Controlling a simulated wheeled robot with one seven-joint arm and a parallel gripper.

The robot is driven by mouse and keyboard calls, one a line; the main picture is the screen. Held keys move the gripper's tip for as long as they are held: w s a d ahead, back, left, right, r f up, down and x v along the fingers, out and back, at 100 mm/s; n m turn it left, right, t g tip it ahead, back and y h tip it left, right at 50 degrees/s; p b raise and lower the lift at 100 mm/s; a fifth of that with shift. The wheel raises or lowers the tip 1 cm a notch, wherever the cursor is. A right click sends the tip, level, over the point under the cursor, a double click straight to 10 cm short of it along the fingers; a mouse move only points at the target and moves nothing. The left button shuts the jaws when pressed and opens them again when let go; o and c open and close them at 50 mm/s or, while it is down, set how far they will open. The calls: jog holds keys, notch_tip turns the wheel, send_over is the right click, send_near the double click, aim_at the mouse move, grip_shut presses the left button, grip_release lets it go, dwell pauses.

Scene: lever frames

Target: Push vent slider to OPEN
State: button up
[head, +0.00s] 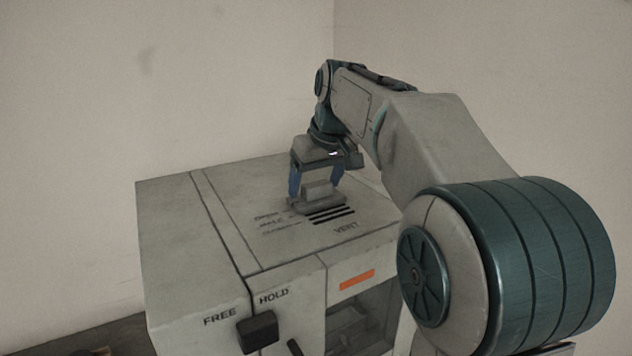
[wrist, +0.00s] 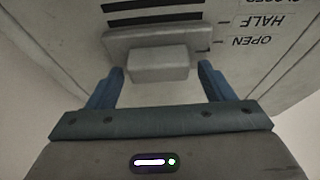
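The vent slider is a pale grey block (head: 319,188) on a flat plate, on top of a grey cabinet; the block also shows in the wrist view (wrist: 158,64). My gripper (head: 315,186) is over it, pointing down, one blue finger at each end of the block. In the wrist view my gripper (wrist: 160,72) is open, with a gap between each finger and the block. The upside-down OPEN label (wrist: 252,41) and HALF label (wrist: 263,21) are right of the plate; CLOSED is cut off. The plate's right end is near OPEN; the exact setting is hard to read.
Dark vent slots (head: 332,214) lie beside the slider, with VENT printed near them. The cabinet front has a dark knob (head: 258,331) under FREE and HOLD, an orange label (head: 357,279) and an opening below it. Walls stand behind. The cabinet top's left part is clear.

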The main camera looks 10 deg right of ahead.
jog(key=shift+f, duration=0.1)
jog(key=v, duration=1.3)
jog(key=shift+r, duration=0.4)
